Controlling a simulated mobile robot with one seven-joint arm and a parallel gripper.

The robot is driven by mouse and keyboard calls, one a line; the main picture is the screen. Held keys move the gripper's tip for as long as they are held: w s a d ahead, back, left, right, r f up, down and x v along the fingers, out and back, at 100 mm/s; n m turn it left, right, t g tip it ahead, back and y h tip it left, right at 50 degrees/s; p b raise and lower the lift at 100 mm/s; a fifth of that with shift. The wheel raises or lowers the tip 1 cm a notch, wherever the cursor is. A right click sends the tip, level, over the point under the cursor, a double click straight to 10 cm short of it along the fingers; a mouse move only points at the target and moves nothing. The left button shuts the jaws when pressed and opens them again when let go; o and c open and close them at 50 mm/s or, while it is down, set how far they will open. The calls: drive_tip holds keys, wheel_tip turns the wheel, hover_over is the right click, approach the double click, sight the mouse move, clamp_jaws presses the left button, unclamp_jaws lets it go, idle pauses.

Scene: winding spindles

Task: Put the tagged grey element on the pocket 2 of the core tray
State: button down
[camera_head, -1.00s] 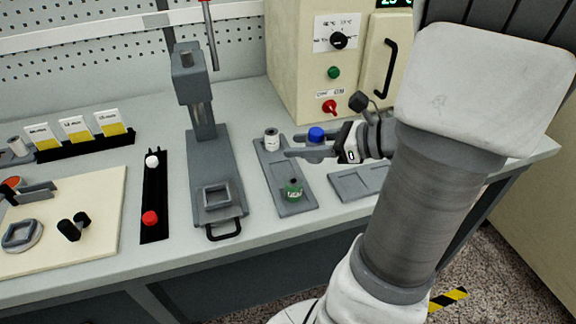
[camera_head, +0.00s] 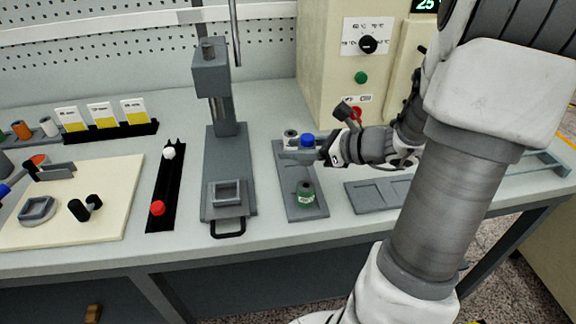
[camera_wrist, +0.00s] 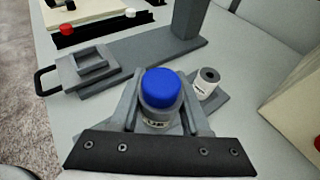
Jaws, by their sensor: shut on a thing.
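My gripper (camera_head: 312,156) is shut on a blue-topped element (camera_head: 307,140). In the wrist view the element (camera_wrist: 162,92) stands upright between the fingers, its lower body greyish with a printed tag. A pale grey-white tagged element (camera_head: 290,139) with a hole in its top stands at the back of a grey tray (camera_head: 292,178); it also shows in the wrist view (camera_wrist: 207,84). A green tagged element (camera_head: 305,195) stands at the tray's front. The held element is over the tray's back part, beside the pale one. Its underside and the pocket below are hidden.
A grey press-like stand (camera_head: 228,165) is left of the tray. A second, flat grey tray (camera_head: 365,196) with shallow recesses lies to the right, partly behind my arm. A black rack (camera_head: 164,190) holds a white and a red knob. A cream cabinet (camera_head: 330,90) stands behind.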

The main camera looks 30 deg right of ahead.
sight(287, 170)
drive_tip(key=w+f, duration=0.2)
drive_tip(key=w, duration=0.1)
drive_tip(key=shift+a, duration=0.35)
drive_tip(key=shift+f+b, duration=0.95)
drive_tip(key=shift+f, duration=0.95)
drive_tip(key=shift+f, duration=0.1)
drive_tip(key=shift+c, duration=1.9)
unclamp_jaws()
drive_tip(key=shift+s+d+r, duration=0.25)
drive_tip(key=shift+r, duration=0.05)
drive_tip(key=p+v, duration=0.2)
drive_tip(key=v, duration=0.9)
drive_tip(key=shift+s+d+p, duration=0.1)
drive_tip(key=shift+s+p, duration=0.1)
drive_tip(key=shift+p, duration=0.1)
